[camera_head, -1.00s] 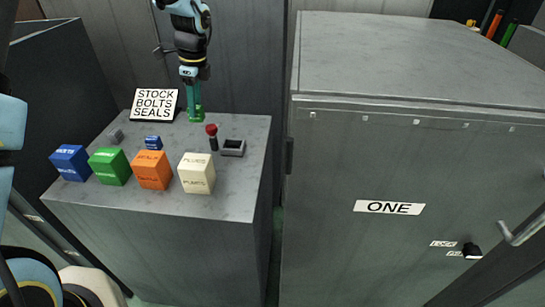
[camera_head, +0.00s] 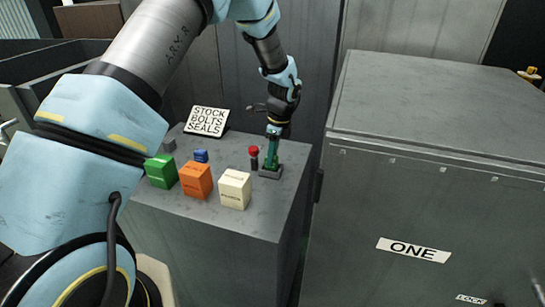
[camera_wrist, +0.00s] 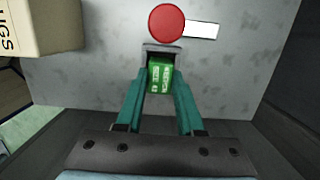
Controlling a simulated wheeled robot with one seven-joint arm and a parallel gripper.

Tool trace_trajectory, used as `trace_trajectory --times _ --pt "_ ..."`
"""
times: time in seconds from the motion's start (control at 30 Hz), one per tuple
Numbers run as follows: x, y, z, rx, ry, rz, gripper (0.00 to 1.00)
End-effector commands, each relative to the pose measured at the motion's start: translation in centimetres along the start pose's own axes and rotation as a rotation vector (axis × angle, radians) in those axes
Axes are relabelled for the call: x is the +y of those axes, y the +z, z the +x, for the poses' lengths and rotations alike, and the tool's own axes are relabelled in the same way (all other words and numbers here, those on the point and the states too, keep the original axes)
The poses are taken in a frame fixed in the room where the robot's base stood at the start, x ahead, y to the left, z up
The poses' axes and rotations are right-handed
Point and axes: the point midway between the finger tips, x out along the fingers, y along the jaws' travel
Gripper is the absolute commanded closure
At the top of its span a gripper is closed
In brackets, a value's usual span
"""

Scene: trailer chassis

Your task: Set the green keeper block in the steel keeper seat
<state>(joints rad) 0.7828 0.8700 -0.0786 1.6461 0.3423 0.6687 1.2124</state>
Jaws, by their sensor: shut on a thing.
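My gripper (camera_head: 272,160) is shut on the green keeper block (camera_wrist: 160,75), which shows between the two teal fingers in the wrist view. In the head view the fingertips are right at the steel keeper seat (camera_head: 269,174), a small grey piece on the grey bench near its right side. In the wrist view the seat's rim (camera_wrist: 163,48) shows just beyond the block's far edge. The block appears to be at or in the seat's opening. I cannot tell how deep it sits, as the fingers and block hide the inside.
A red-topped knob (camera_head: 253,151) stands close beside the seat. A large cabinet (camera_head: 420,200) stands to the right.

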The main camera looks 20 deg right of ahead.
Motion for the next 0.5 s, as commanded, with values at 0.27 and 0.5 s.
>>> trace_trajectory --times 0.27,0.5 --pt "0.0 -0.2 1.6 0.000 -0.001 0.001 1.00" --pt "0.0 -0.3 2.0 0.000 -0.001 0.001 0.62"
